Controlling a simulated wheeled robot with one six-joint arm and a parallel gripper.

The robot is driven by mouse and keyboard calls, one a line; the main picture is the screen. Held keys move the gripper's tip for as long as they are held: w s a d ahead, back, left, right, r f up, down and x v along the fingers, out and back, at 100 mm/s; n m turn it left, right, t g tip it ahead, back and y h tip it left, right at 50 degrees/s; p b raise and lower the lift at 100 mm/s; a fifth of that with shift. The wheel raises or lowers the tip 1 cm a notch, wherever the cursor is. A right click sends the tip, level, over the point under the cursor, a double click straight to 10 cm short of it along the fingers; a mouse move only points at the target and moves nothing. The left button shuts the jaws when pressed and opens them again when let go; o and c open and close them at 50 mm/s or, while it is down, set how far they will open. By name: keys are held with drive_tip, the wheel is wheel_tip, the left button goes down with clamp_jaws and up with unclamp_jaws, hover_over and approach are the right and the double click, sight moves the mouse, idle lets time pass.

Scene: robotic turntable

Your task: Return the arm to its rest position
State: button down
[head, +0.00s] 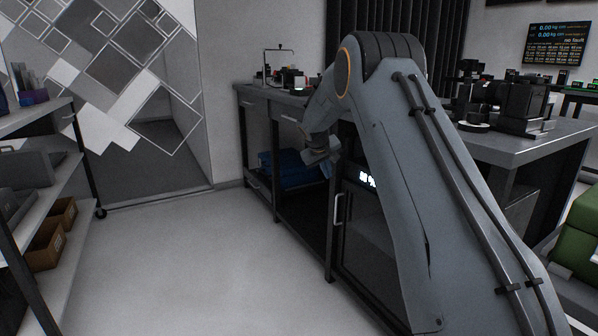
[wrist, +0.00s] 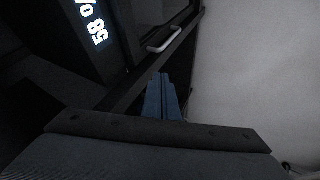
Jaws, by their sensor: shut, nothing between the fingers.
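My arm (head: 400,150) is bent, its elbow raised high in front of the workbench. The forearm slopes down and left from the elbow. My gripper (head: 328,164) hangs at its end, in front of the bench's lower part, pointing downward. In the wrist view my gripper (wrist: 162,98) shows as narrow bluish fingers close together, shut and empty.
A dark cabinet with a lit display (head: 367,178) and a handle (head: 338,208) stands behind my arm. Blue folded items (head: 290,168) lie on an open shelf. The bench (head: 545,145) carries equipment. A shelf rack (head: 45,205) stands left; the floor (head: 200,265) between is clear.

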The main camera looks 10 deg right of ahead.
drive_tip(key=s+a+r+n+g+y, duration=0.1)
drive_tip(key=s+a+y, duration=0.1)
drive_tip(key=s+a, duration=1.1)
drive_tip(key=s+a+r+n+g+y, duration=0.1)
drive_tip(key=s+a+y, duration=0.1)
drive_tip(key=s+a, duration=1)
drive_tip(key=s+a+f+n+g+y, duration=0.1)
drive_tip(key=s+a, duration=0.2)
drive_tip(key=s, duration=0.9)
drive_tip(key=s+a+f+n+g, duration=0.1)
drive_tip(key=s+a+f+g, duration=0.15)
drive_tip(key=s, duration=1.05)
drive_tip(key=s+a+n+g+y, duration=0.1)
drive_tip(key=s+a, duration=0.3)
drive_tip(key=s, duration=0.8)
drive_tip(key=d+r+m+p, duration=0.3)
drive_tip(key=d+r+p, duration=0.7)
drive_tip(key=r+p, duration=0.3)
drive_tip(key=d+r+m+h+p, duration=0.1)
drive_tip(key=d+r+m+p, duration=0.2)
drive_tip(key=d+r+p, duration=0.7)
wheel_tip(320, 180, up, 3)
drive_tip(key=p, duration=0.7)
drive_tip(key=shift+s+d+r+m+h+p, duration=0.15)
drive_tip(key=shift+s+d+m+h+p, duration=0.15)
drive_tip(key=shift+d+p, duration=0.1)
drive_tip(key=shift+t, duration=0.25)
